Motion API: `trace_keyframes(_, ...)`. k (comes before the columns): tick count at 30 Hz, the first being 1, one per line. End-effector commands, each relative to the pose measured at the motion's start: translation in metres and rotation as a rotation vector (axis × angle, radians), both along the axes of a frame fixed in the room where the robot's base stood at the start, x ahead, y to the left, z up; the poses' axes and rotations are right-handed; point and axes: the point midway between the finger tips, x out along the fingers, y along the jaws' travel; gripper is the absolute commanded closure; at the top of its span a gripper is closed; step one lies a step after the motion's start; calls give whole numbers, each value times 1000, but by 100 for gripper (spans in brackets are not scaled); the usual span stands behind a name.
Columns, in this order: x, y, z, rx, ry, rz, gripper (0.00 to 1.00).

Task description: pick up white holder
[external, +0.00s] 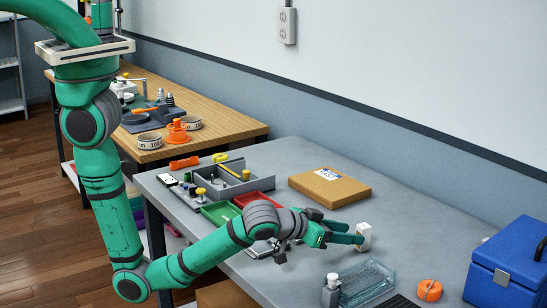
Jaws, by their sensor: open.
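The white holder (364,237) is a small upright white block with a yellowish patch low on its near side. It stands on the grey table (420,222) right of the middle. My gripper (356,233) is open and reaches in from the left, low over the table, with its fingertips at the holder. One finger overlaps the holder's left side in this view. I cannot tell whether the fingers touch it or whether it lies between them.
A cardboard box (330,187) lies behind my gripper. In front are a clear glass dish (368,283) and an orange roll (429,290). A blue toolbox (508,268) stands at the right edge. The table right of the holder is clear.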

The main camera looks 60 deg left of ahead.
Motion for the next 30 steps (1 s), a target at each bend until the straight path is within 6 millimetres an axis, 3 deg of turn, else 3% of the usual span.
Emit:
trace_keyframes(8, 18, -2, -7, -1, 0, 1, 55)
trace_keyframes(18, 56, -6, -24, 0, 0, 0, 55)
trace_keyframes(26, 58, -7, -24, -1, -1, -1, 55)
trace_keyframes(30, 58, -7, -24, -1, -1, -1, 83)
